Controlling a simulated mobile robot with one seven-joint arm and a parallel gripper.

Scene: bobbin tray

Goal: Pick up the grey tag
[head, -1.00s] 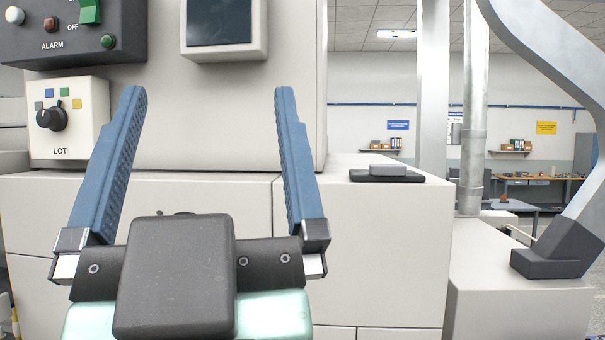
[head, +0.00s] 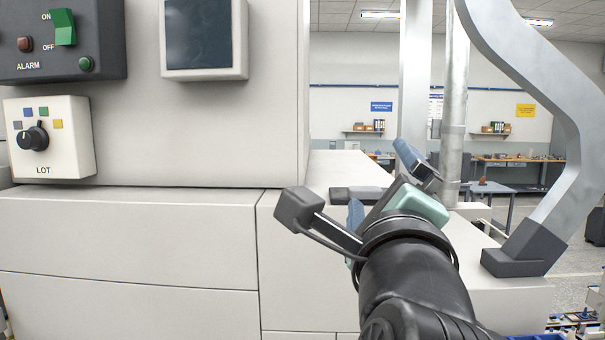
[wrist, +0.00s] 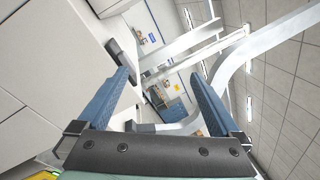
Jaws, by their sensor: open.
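I cannot make out a tag for certain in either view. The LOT panel (head: 50,138) at the left has a black knob and small colour squares, one of them grey. My gripper (head: 382,184) is at the centre right of the head view, tilted, its blue fingers apart. In the wrist view the two fingers (wrist: 159,76) are spread with nothing between them. A dark flat block with a grey top (head: 352,194) lies on the white cabinet, partly hidden behind my gripper.
A white machine (head: 130,235) fills the left, with a dark screen (head: 203,33) and an alarm panel (head: 100,45). A curved grey metal arm (head: 570,120) on a dark foot stands at the right. Shelves and a workbench (head: 520,160) are far back.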

